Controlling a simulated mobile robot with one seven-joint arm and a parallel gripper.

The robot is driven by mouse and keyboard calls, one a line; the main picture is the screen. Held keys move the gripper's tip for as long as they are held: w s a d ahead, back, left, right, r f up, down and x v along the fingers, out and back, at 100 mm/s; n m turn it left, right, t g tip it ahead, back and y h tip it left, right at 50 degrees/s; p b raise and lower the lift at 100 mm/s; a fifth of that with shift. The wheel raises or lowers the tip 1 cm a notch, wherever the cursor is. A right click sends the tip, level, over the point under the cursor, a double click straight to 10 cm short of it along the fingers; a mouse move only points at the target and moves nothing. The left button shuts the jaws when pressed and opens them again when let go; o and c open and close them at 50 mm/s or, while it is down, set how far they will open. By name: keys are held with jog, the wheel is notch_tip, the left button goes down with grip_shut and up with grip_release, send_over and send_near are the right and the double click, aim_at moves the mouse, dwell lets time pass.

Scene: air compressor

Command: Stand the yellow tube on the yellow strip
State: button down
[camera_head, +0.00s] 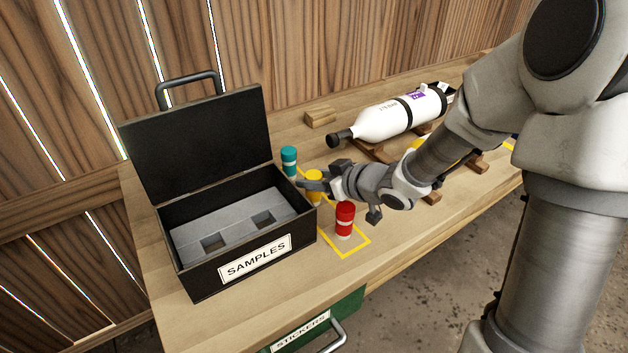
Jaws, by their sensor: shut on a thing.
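The yellow tube (314,186) is upright between the fingers of my gripper (312,184), just right of the black box. My gripper is shut on it and hides part of it. The yellow strip (350,250) shows as an outline on the table around the red tube; it runs back behind my gripper, where part of it is hidden. I cannot tell whether the tube's lower end touches the table. A red tube (345,218) stands upright within the front of the strip. A teal tube (289,160) stands behind and left of the yellow tube.
The open black samples box (192,285) stands at the left, its lid up, with a grey insert (230,225) with square holes. A white gas cylinder (395,116) lies on wooden supports at the back. A wood block (321,118) lies near the wall. The front right tabletop is clear.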

jog(key=shift+f, duration=0.15)
jog(key=shift+c, duration=1.9)
grip_release()
jog(key=shift+r, duration=0.3)
jog(key=p+v, duration=0.4)
jog(key=v, duration=0.8)
jog(key=shift+f+p, duration=0.2)
jog(key=shift+p, duration=0.2)
